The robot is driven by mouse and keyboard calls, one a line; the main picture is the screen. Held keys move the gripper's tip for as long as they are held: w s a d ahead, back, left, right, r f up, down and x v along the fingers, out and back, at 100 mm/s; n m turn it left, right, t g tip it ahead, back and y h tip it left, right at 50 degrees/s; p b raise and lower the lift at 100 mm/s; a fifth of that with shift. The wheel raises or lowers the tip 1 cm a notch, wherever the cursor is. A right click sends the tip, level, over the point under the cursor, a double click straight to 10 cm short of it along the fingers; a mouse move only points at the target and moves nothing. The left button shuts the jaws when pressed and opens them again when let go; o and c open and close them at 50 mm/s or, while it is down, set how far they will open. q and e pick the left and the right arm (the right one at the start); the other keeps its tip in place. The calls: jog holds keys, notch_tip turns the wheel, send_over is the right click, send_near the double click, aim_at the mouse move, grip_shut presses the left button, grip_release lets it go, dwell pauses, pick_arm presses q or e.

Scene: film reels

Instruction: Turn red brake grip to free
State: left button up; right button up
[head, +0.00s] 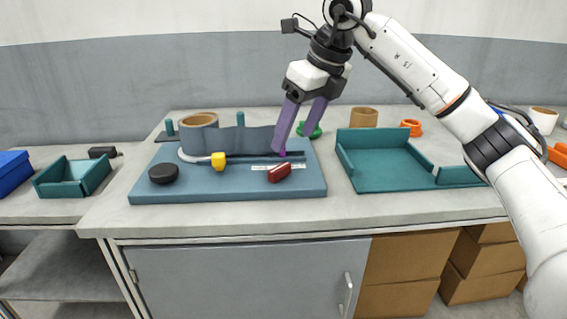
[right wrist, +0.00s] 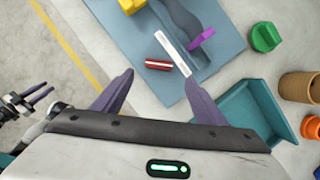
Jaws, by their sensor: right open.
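The red brake grip (head: 279,172) is a small dark red bar with pale edging near the front right of the blue base board (head: 226,194). It lies by a white marked strip (head: 260,167). The grip also shows in the right wrist view (right wrist: 158,65), slanted, beyond and between my fingertips. My right gripper (head: 294,146) is open and empty, with purple fingers pointing down above the board, behind and slightly right of the grip. It appears apart from it. A magenta piece (right wrist: 201,38) stands at the other side of the strip.
A yellow block (head: 218,161), a black knob (head: 164,173) and a tan reel (head: 198,119) with a grey band are on the board. A teal tray (head: 395,178) stands to the right, with a green knob (right wrist: 265,37) nearby. Clear worktop lies in front.

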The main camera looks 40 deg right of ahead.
aim_at(280, 167)
jog(key=b+x, duration=0.1)
jog(key=x, duration=0.7)
jog(key=shift+w+a+f, duration=0.15)
jog(key=shift+f, duration=0.15)
jog(key=c, duration=1.1)
jog(key=shift+o, duration=0.2)
